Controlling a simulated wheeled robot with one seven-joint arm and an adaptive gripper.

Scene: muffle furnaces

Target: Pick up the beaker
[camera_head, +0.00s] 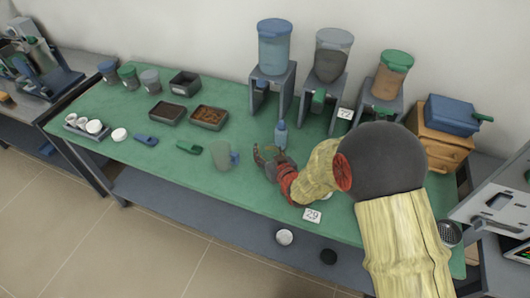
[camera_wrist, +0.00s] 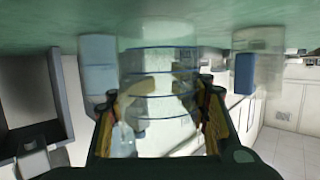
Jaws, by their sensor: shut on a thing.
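A clear beaker with blue rings (camera_wrist: 160,85) stands between my fingers in the wrist view, where the picture is upside down with the green tabletop at the top. My gripper (camera_wrist: 160,112) is shut on its sides, one finger on each side. In the head view my gripper (camera_head: 268,158) is low over the middle of the green table (camera_head: 90,150), pointing left. The held beaker is hard to make out there, partly hidden by the fingers. I cannot tell whether its base touches the table.
A clear jug (camera_head: 222,156) stands just left of my gripper. A small blue bottle (camera_head: 280,135) stands close behind it. Scoops (camera_head: 189,147) and trays (camera_head: 208,117) lie further left. Hoppers on stands (camera_head: 273,85) line the back.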

